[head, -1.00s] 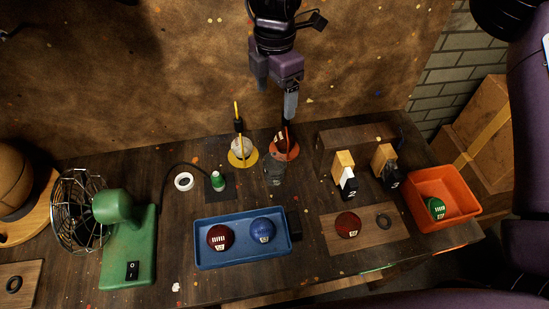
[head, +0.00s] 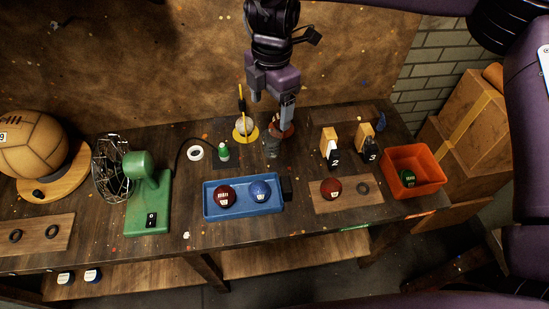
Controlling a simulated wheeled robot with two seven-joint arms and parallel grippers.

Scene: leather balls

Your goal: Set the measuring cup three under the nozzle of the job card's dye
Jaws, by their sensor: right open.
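My right gripper (head: 272,108) comes in from the top. It is open and empty, over the back of the table, left of both cups. Below it are a yellow disc (head: 250,139) with a yellow upright and a red-orange disc (head: 289,131), partly hidden by the finger. A dark grey object (head: 272,147) stands just in front of them. I cannot make out a nozzle or a job card. My left gripper is not in view.
A blue tray (head: 243,211) with red and blue balls lies in front. A wooden board (head: 348,204) holds a red ball and a ring. An orange bin (head: 411,160) is at the right.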

